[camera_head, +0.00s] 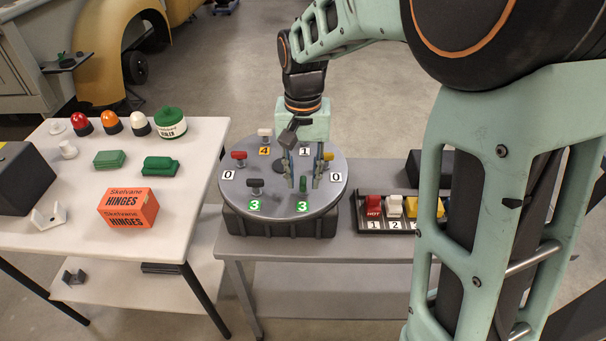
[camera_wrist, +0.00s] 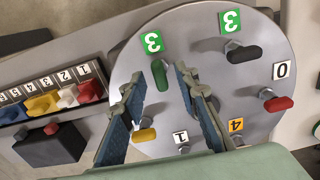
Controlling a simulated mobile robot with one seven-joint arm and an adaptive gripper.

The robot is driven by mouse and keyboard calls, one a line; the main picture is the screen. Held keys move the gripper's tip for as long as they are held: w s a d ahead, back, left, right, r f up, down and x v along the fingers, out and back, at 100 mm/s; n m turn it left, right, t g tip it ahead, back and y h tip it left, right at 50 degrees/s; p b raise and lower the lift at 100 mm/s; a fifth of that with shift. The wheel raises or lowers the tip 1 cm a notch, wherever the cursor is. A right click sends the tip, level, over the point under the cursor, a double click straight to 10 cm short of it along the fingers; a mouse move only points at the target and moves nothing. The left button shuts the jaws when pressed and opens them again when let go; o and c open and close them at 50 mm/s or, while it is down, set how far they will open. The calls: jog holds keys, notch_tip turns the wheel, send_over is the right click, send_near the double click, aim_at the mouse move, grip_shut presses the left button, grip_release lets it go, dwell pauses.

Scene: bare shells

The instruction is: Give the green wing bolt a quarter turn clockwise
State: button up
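The green wing bolt (camera_head: 303,184) stands near the front of a round grey plate (camera_head: 279,205), beside a green label with a 3 (camera_head: 303,206). In the wrist view the green wing bolt (camera_wrist: 160,75) shows between my fingertips, its wing pointing roughly along the fingers. My gripper (camera_head: 303,176) reaches down over the plate from above. In the wrist view my gripper (camera_wrist: 159,77) is open, with one finger on each side of the bolt and a visible gap to both. I cannot tell exactly how low the fingertips are beside it.
Other wing bolts stand around the plate: black (camera_head: 255,186), red (camera_head: 239,156), white (camera_head: 265,134) and yellow (camera_head: 328,157). A tray of coloured switches (camera_head: 375,226) lies right. A white table (camera_head: 88,196) with assorted parts stands left.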

aim_at(303, 181)
notch_tip(303, 181, up, 12)
dwell(0.6)
